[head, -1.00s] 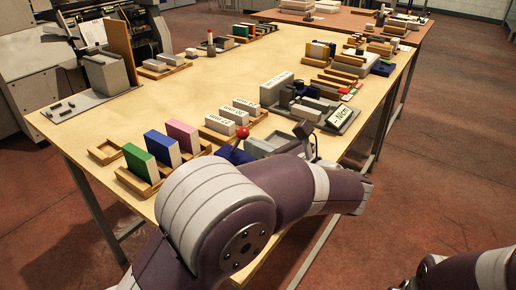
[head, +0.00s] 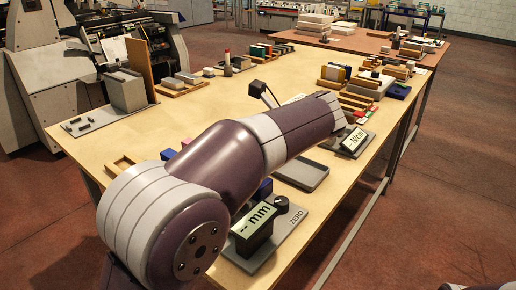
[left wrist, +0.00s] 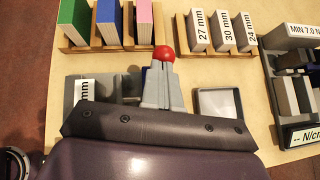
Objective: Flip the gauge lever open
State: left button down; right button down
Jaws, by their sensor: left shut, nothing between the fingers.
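The red ball knob of the gauge lever (left wrist: 163,53) shows in the left wrist view, just past my left fingertips. My left gripper (left wrist: 157,70) is shut and empty; I cannot tell whether it touches the knob. The lever's shaft is hidden behind the fingers. In the head view, the gauge's "-- mm" display (head: 255,229) stands on a grey base plate marked ZERO, beside a dark knob (head: 282,203). A dark blue part (head: 264,188) shows behind the display. My left arm hides the red knob and my left gripper there. My right gripper is out of view.
A grey open tray (head: 303,175) lies beside the gauge. Green, blue and pink blocks (left wrist: 108,20) stand in wooden holders, and white labelled blocks (left wrist: 222,30) stand in another rack. An N/cm display unit (head: 354,142) sits to the right.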

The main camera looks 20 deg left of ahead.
pick_arm(q)
jog(key=shift+w+a+r, duration=0.1)
jog(key=shift+w+a, duration=0.15)
jog(key=shift+a, duration=0.65)
